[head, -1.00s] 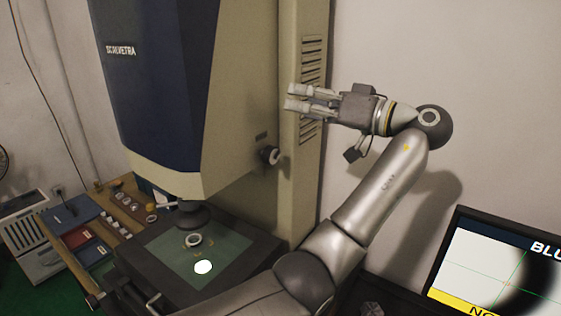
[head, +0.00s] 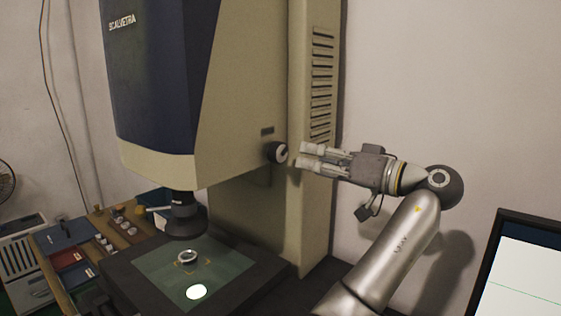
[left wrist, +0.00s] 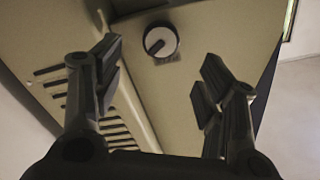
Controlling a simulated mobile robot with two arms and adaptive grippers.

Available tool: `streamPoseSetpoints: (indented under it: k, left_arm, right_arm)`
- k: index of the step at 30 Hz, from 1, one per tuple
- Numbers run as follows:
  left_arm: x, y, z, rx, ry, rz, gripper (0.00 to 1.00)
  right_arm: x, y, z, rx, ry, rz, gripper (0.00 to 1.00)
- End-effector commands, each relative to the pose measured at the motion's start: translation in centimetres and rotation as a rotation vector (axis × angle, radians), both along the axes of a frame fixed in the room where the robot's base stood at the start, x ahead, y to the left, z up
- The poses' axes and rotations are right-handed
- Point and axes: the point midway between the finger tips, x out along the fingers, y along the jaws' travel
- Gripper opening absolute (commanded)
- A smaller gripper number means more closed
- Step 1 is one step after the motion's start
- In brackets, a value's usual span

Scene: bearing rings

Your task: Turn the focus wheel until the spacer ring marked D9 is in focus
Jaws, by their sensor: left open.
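The focus wheel (head: 278,152) is a dark knob with a pale face on the side of the measuring machine (head: 240,90). In the left wrist view the wheel (left wrist: 160,41) sits ahead, between and beyond the fingers. My left gripper (head: 306,156) is open and empty, just right of the wheel and apart from it; it also shows in the left wrist view (left wrist: 155,85). A metal ring (head: 187,257) lies on the green stage plate (head: 218,265) under the lens (head: 186,218); no marking on it is legible. My right gripper is not in view.
A monitor (head: 520,270) stands at the lower right, partly cut off, showing a pale screen with a green line. Trays and small parts (head: 68,258) lie at the left. A bright light spot (head: 196,291) is on the stage. The wall side right of my arm is clear.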

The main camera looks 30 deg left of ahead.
Motion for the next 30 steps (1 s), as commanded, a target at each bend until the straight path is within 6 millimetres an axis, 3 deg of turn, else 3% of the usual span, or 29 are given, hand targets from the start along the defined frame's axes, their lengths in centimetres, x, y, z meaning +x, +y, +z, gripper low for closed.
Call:
streamPoseSetpoints:
  k: [9,15,28,30]
  left_arm:
    - [0.4,5.9,0.3,0.001,0.002,0.003,0.65]
    - [0.7,8.8,0.2,0.002,0.003,0.001,0.65]
    - [0.8,9.9,0.0,0.000,0.002,0.000,0.65]
    - [0.8,9.9,0.0,0.000,0.002,0.000,0.57]
  right_arm:
    - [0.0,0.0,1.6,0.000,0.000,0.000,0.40]
    - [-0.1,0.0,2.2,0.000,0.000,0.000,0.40]
    - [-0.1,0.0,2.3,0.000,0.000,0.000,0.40]
    - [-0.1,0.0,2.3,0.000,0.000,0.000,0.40]
